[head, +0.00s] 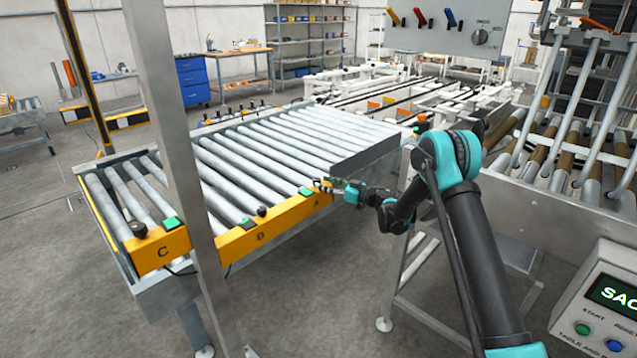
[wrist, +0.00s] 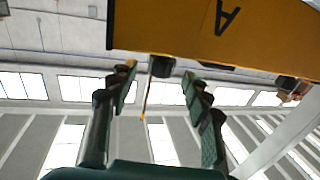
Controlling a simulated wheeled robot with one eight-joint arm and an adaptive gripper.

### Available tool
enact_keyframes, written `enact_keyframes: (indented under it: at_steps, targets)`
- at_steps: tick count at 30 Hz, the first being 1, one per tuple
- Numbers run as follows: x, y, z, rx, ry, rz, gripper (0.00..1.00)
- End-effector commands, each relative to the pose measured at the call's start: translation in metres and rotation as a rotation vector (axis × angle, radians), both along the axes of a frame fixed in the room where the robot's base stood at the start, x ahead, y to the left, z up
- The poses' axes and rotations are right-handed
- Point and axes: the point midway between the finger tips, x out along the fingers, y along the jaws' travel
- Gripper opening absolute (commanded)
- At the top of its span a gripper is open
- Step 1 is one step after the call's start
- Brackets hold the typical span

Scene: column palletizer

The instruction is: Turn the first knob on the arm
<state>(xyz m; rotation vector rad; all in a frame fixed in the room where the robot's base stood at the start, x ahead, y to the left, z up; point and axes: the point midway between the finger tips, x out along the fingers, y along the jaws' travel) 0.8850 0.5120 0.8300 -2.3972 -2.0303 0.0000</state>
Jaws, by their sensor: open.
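The yellow arm (head: 285,222) runs along the front of the roller conveyor, with the letters C, B and A. It fills the top of the wrist view (wrist: 165,28), where the A appears upside down. A small dark knob (wrist: 161,66) sticks out from its edge by the A. My gripper (wrist: 159,76) is open, with one finger on each side of this knob and visible gaps to it. In the head view my gripper (head: 338,189) is at the A end, and the knob there is mostly hidden. Other dark knobs stand by B (head: 262,211) and C (head: 138,229).
Green buttons (head: 170,223) sit on the yellow arm. A metal post (head: 180,140) stands in front of the conveyor rollers (head: 265,145). A grey panel with levers (head: 450,25) is at the top. A control box (head: 600,310) is at lower right. The floor in front is clear.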

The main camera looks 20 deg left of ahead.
Motion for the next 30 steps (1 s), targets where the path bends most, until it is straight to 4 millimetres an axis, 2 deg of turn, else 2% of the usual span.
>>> enact_keyframes:
  at_steps: [1,6,12,18,30]
  targets:
    - [-0.001,-0.012,0.000,0.000,0.000,-0.003,0.49]
    - [-0.007,-0.045,0.000,0.000,0.000,-0.004,0.49]
    - [-0.011,-0.070,0.000,0.000,0.000,-0.002,0.49]
    - [-0.013,-0.077,0.000,0.000,0.000,0.000,0.49]
    - [-0.013,-0.077,0.000,0.000,0.000,0.000,0.49]
